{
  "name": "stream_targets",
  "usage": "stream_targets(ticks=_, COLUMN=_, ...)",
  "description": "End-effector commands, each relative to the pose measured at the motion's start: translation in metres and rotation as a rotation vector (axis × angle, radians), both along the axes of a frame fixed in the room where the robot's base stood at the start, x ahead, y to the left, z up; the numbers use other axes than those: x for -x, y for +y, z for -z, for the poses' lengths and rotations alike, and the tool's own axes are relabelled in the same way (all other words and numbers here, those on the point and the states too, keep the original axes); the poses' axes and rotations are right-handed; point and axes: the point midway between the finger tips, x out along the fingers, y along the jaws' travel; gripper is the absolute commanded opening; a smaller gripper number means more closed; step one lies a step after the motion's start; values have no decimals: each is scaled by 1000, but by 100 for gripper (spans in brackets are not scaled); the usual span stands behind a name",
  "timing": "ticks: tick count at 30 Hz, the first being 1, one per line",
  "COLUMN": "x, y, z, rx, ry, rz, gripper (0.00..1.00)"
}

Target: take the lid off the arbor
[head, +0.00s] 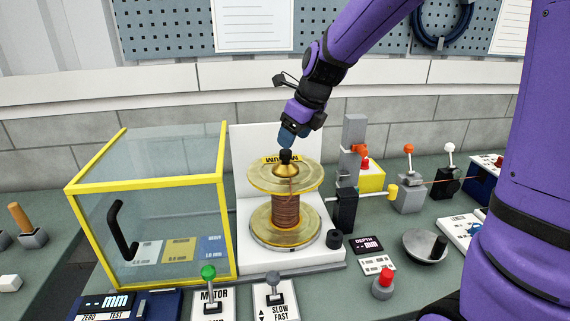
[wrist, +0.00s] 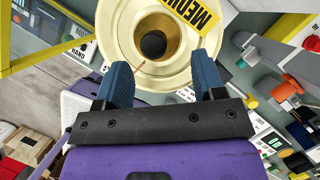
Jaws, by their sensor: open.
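The arbor lid is a brass cone (head: 286,170) with a black knob (head: 286,155), seated on top of the spool (head: 286,212) in the middle of the head view. In the wrist view the black knob (wrist: 153,45) shows from above, ringed by the brass cone. My gripper (head: 291,142) is just above the knob, pointing down. In the wrist view its blue fingers (wrist: 163,70) are open and empty, and the knob shows beyond the gap between them. Whether a fingertip touches the knob cannot be told.
A yellow-framed clear box (head: 150,186) stands close on the left of the spool. A grey post (head: 354,135) and a black block (head: 345,208) stand close on its right. Levers (head: 209,275) line the front. A grey dish (head: 424,245) is at the right.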

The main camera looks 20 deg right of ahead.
Motion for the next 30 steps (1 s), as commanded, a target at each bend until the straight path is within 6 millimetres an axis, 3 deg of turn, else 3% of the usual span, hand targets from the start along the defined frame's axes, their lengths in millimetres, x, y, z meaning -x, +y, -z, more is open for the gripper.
stream_targets(ticks=5, x=-2, y=3, z=10, rx=0, ry=1, rz=-1, gripper=63)
stream_targets(ticks=15, x=-11, y=17, z=49, rx=1, ry=2, rz=-1, gripper=63)
stream_targets(ticks=25, x=-13, y=18, z=54, rx=1, ry=0, rz=-2, gripper=63)
stream_targets(ticks=30, x=-13, y=18, z=54, rx=1, ry=0, rz=-2, gripper=24)
